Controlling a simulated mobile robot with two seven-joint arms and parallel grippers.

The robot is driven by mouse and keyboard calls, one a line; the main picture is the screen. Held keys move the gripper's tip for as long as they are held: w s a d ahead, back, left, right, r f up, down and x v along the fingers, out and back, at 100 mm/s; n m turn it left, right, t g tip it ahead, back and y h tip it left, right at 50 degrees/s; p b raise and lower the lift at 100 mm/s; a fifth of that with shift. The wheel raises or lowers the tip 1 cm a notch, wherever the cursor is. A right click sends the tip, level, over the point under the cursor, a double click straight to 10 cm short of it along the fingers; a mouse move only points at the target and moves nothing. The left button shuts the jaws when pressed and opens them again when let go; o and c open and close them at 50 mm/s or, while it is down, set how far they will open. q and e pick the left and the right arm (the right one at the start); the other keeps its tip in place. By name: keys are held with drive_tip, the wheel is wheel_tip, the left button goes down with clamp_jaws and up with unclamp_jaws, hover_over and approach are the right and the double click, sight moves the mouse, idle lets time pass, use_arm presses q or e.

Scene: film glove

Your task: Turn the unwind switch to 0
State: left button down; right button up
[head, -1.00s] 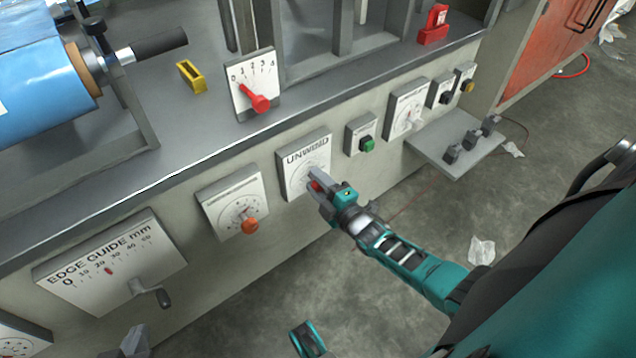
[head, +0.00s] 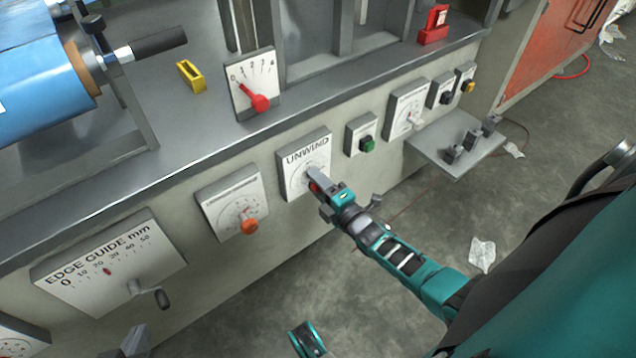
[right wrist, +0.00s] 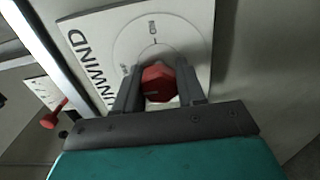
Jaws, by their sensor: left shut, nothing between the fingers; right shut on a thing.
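The unwind switch is a red knob (right wrist: 159,83) on a white plate marked UNWIND (head: 305,160) on the machine's front panel. My right gripper (head: 318,182) is at this plate and hides most of the knob in the head view. In the right wrist view my right gripper (right wrist: 158,88) is shut on the red knob, one finger on each side. Which mark the knob points to is hard to tell. My left gripper (head: 135,342) is low in the head view, shut and empty, away from the switch.
A dial with an orange knob (head: 249,226) is left of the switch. A green button (head: 368,144) is to the right. The edge guide plate (head: 110,262) with a crank is at lower left. A small shelf (head: 470,142) juts out at right.

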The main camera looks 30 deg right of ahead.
drive_tip(key=o, duration=1.1)
drive_tip(key=shift+c, duration=0.2)
drive_tip(key=shift+s, duration=0.15)
drive_tip(key=shift+s, duration=0.35)
use_arm(q)
drive_tip(key=a+r+p, duration=0.1)
drive_tip(key=p, duration=0.2)
drive_tip(key=shift+s+r, duration=0.15)
use_arm(e)
drive_tip(key=s+d, duration=0.1)
drive_tip(key=s, duration=1.1)
